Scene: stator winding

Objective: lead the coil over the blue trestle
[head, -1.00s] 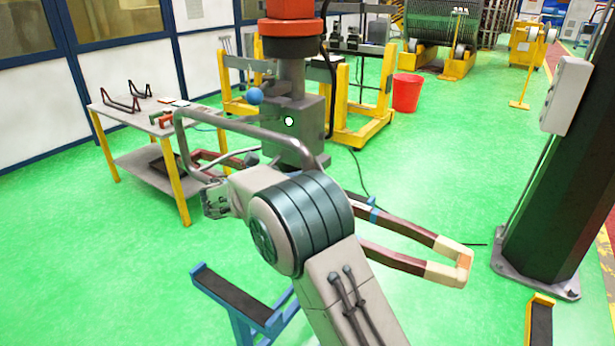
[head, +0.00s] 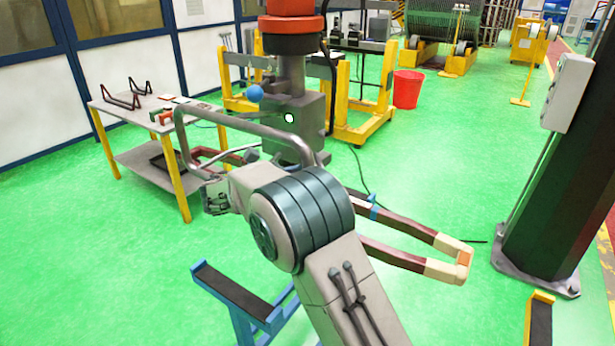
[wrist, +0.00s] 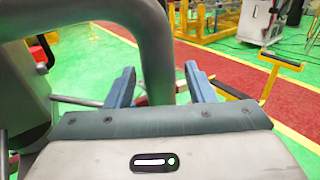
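The coil is a long brown hairpin loop with pale ends; its right end (head: 447,256) sticks out past my arm in the head view, with a blue band on its upper leg. Its middle is hidden behind my arm. It hangs under a grey lifting unit (head: 300,118) with a bent grey handle (head: 255,131). The blue trestle (head: 232,290) stands at the lower left, partly hidden by my arm.
A yellow trestle (head: 540,322) stands at the lower right beside a dark column (head: 560,190). A table (head: 130,112) with parts is at the left. A yellow frame (head: 350,130) and a red bucket (head: 407,90) stand behind. Green floor is clear at centre right.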

